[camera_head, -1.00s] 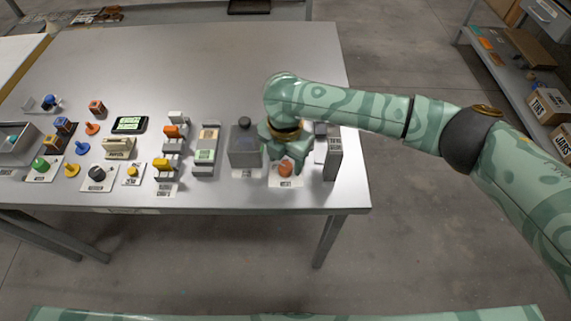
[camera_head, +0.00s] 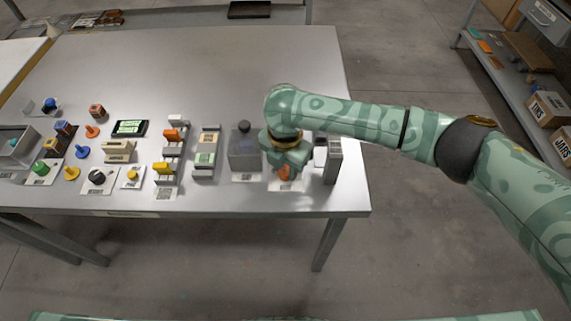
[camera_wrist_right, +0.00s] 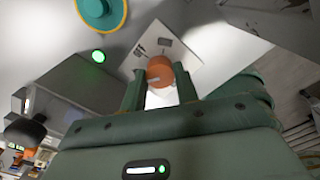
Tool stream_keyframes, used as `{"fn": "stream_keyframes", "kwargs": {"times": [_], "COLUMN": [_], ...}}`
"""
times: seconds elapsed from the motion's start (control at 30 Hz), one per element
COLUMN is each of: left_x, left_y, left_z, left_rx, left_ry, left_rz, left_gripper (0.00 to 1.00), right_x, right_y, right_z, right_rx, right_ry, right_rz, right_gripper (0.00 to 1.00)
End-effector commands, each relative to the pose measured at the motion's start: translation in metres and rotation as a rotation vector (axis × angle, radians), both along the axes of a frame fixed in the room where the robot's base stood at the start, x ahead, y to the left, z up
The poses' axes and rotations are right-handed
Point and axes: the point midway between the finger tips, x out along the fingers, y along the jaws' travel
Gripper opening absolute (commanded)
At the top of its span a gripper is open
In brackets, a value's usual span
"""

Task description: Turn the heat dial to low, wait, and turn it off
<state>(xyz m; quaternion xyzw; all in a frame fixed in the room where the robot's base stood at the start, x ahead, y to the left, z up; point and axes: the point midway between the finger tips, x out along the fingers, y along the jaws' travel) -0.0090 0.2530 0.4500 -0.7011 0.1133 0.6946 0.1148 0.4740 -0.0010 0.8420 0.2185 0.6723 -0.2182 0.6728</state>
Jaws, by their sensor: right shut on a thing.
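The heat dial is a small orange knob (camera_head: 284,173) on a white labelled plate (camera_head: 287,187) near the front right of the table. My right gripper (camera_head: 286,165) is over it, pointing down, and covers part of the knob. In the right wrist view the orange knob (camera_wrist_right: 160,72) sits between the two green fingers of my right gripper (camera_wrist_right: 159,80), which are shut on it. A pale mark shows on the knob. Its exact setting is too small to tell. My left gripper is not in view.
A grey box with a dark round top (camera_head: 244,150) stands just left of the dial. An upright grey panel (camera_head: 333,162) stands close on its right. Several knobs, switches and buttons fill the left of the grey table (camera_head: 230,65), whose back half is clear.

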Motion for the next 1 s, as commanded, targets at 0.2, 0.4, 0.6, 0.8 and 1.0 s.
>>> {"fn": "stream_keyframes", "kwargs": {"times": [0.2,0.4,0.6,0.8,1.0], "left_x": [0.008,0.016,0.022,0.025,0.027], "left_y": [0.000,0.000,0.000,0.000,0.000], "left_z": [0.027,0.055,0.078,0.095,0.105], "left_rx": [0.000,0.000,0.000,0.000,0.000], "left_ry": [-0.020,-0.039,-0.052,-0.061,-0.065], "left_rz": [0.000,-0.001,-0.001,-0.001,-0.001], "left_gripper": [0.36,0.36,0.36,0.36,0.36], "right_x": [-0.001,-0.002,-0.002,-0.002,-0.002], "right_y": [0.000,0.000,0.001,0.001,0.001], "right_z": [0.007,0.007,0.006,0.004,0.002], "right_rx": [-0.001,-0.001,-0.001,-0.001,-0.001], "right_ry": [0.000,0.001,0.003,0.004,0.005], "right_rz": [-0.116,-0.290,-0.480,-0.662,-0.817], "right_gripper": [0.07,0.07,0.07,0.07,0.07]}}
